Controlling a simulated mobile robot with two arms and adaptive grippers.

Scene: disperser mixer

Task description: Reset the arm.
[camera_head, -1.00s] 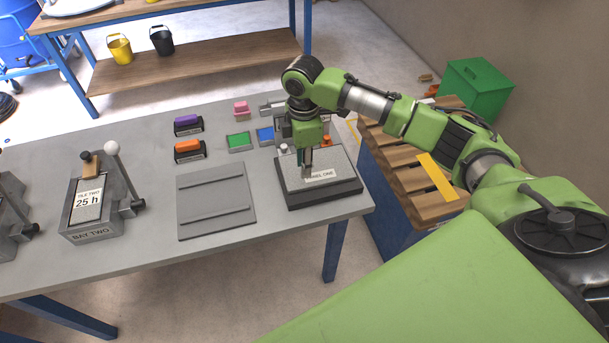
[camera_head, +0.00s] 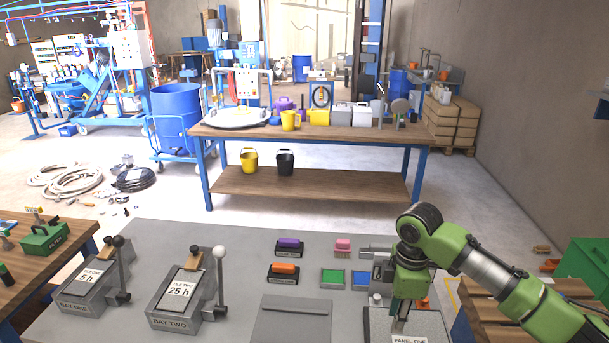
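My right arm comes in from the lower right of the head view. Its gripper (camera_head: 400,318) points down over the grey block labelled PANEL ONE (camera_head: 425,325) on the grey table (camera_head: 230,255). The finger opening is too small to judge, and I cannot tell whether the fingertips touch the block. The lower part of the block is cut off by the picture edge. My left arm and gripper are not in view.
BAY ONE (camera_head: 73,308) and BAY TWO (camera_head: 173,322), with upright levers, stand at the left. Purple (camera_head: 289,244) and orange (camera_head: 285,269) blocks lie mid-table, near a green tray (camera_head: 332,278) and a flat grey plate (camera_head: 290,325). A wooden bench (camera_head: 300,138) stands behind.

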